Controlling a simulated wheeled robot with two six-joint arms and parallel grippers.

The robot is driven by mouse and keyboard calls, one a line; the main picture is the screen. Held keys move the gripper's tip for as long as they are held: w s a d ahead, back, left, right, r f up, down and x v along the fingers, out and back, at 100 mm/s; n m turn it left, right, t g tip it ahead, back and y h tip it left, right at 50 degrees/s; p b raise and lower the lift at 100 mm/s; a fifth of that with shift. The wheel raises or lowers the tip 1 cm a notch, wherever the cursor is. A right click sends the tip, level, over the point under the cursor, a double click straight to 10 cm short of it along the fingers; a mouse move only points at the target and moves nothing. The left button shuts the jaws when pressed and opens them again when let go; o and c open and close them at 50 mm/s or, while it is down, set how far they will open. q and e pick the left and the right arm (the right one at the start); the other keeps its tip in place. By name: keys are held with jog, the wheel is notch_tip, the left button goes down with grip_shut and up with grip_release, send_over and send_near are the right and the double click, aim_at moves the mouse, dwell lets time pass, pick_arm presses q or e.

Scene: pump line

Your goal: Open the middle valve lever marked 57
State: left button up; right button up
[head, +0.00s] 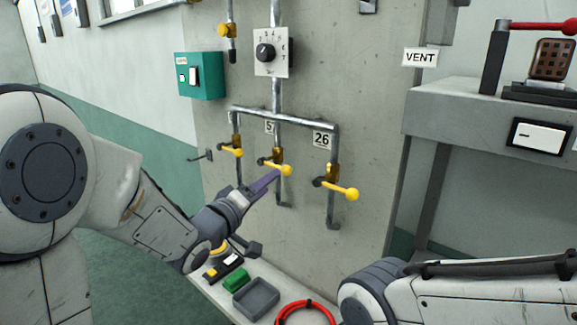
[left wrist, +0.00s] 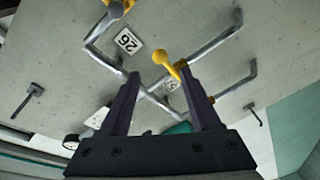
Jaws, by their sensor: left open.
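The middle valve lever (head: 276,166) has a yellow ball end and sticks out sideways from its brass valve on the middle pipe. Its number plate (head: 269,127) is partly hidden by the pipe; only a 5 is readable. My left gripper (head: 271,179) is at this lever, its fingers just below and beside the ball. In the left wrist view the yellow ball (left wrist: 162,57) shows between the tips of the open fingers, nearer the right one. I cannot tell whether a finger touches it. My right forearm enters at the lower right; its gripper is out of view.
A left lever (head: 232,150) and a right lever (head: 340,188), by plate 26 (head: 322,140), flank the middle one closely. A rotary dial (head: 272,52) and green box (head: 200,75) are above. A grey tray (head: 256,299) and red hose (head: 305,312) lie below. A grey bench (head: 480,100) stands right.

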aim_at(283, 171)
pick_arm(q)
jog(key=p+x, duration=0.3)
jog(key=x, duration=0.5)
jog(key=shift+w+d+p, duration=0.1)
jog(key=shift+p, duration=0.25)
jog(key=shift+w+d, duration=0.2)
jog(key=shift+w, duration=0.25)
jog(key=shift+f, duration=0.1)
grip_shut()
dwell(0.4)
